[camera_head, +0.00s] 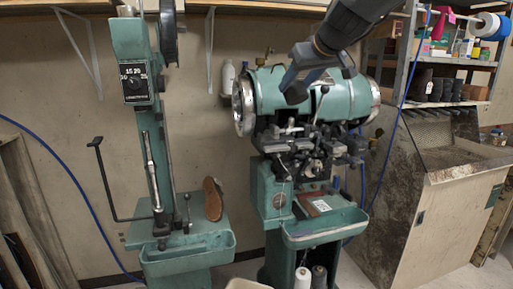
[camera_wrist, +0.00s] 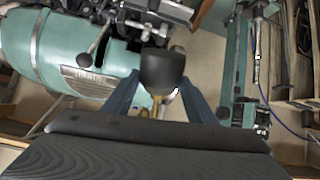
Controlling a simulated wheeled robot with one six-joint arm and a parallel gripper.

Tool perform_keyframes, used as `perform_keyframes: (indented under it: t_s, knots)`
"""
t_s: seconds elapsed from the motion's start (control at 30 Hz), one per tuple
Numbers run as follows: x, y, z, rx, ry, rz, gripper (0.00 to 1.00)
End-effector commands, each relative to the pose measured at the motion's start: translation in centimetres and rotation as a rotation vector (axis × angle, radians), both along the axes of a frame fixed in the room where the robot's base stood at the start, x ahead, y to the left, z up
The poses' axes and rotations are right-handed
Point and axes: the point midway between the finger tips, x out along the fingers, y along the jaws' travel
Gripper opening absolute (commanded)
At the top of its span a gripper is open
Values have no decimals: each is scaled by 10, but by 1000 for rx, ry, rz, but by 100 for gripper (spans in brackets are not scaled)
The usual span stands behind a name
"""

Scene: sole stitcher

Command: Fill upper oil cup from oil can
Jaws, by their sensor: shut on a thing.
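My gripper (camera_head: 308,72) is at the upper middle of the head view, above and in front of the stitcher's green drum (camera_head: 285,90). In the wrist view its two blue-grey fingers (camera_wrist: 160,82) are shut on a dark, rounded thing (camera_wrist: 163,68), which I take to be the oil can. A little brass colour shows between the fingers below it. The can's spout cannot be made out. A small brass fitting (camera_head: 262,59) at the drum's top left may be the upper oil cup. The drum also shows in the wrist view (camera_wrist: 60,50).
A green post machine (camera_head: 150,120) with a side rod stands at left. Levers and metal parts (camera_head: 305,145) crowd the stitcher's front. A white bottle (camera_head: 228,78) is behind the drum. Loaded shelves (camera_head: 450,62) and a large bin (camera_head: 435,190) are at right.

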Motion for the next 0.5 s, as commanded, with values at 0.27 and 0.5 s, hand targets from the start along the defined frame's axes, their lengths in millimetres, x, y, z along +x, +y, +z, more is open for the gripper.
perform_keyframes:
  t_s: [0.27, 0.5]
  knots:
    - [-23, -21, -108, -3, 10, -160, 31]
    - [-44, -43, -216, -6, 11, -331, 31]
